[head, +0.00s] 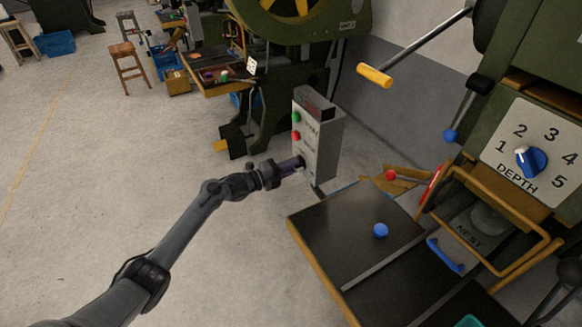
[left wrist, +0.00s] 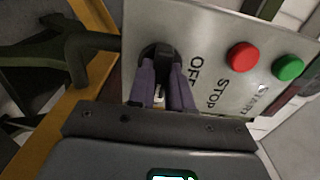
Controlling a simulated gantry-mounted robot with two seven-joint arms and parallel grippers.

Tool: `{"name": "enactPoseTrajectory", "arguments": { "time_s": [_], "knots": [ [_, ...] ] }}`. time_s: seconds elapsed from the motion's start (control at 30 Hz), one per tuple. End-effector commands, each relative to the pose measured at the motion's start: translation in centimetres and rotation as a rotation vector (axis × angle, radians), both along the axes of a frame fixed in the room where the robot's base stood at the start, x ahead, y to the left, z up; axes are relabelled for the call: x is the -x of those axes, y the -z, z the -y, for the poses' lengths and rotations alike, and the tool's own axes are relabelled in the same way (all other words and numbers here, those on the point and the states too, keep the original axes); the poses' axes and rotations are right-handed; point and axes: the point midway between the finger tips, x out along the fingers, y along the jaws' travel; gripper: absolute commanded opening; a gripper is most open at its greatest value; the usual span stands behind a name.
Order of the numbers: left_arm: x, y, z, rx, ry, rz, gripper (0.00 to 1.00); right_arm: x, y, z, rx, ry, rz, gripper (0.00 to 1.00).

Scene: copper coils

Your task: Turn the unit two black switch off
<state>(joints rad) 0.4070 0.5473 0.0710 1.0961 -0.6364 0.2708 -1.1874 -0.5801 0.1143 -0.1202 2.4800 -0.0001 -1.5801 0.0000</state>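A grey control box (head: 322,150) stands in the middle of the head view, with a green button (head: 296,117) above a red button (head: 295,135). Low on its face is a black switch (left wrist: 158,50), seen in the left wrist view with the word OFF beside it. My left gripper (head: 298,163) is at the switch. Its two purple fingers (left wrist: 162,72) lie on either side of the switch's handle, close together, and appear shut on it. The fingers hide part of the handle, so its exact setting is unclear. My right gripper is in neither view.
A dark bench (head: 345,235) with a blue ball knob (head: 380,230) stands right of my left arm. A green press (head: 520,120) with a DEPTH dial (head: 531,160) is at the right. Another green press (head: 290,60) stands behind the box.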

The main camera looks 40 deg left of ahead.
Motion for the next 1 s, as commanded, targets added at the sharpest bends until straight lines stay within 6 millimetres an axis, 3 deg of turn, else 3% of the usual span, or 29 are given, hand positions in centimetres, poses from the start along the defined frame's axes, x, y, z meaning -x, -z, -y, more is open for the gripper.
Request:
{"name": "enactPoseTrajectory", "arguments": {
  "time_s": [0.47, 1.0],
  "knots": [
    [0.0, -0.1, 0.0, 0.066, 0.0, -0.028, 0.0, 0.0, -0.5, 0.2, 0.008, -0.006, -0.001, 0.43],
    [0.0, -0.2, 0.0, 0.481, 0.0, -0.197, 0.0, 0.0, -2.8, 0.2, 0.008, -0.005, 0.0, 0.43]
  ]
}}
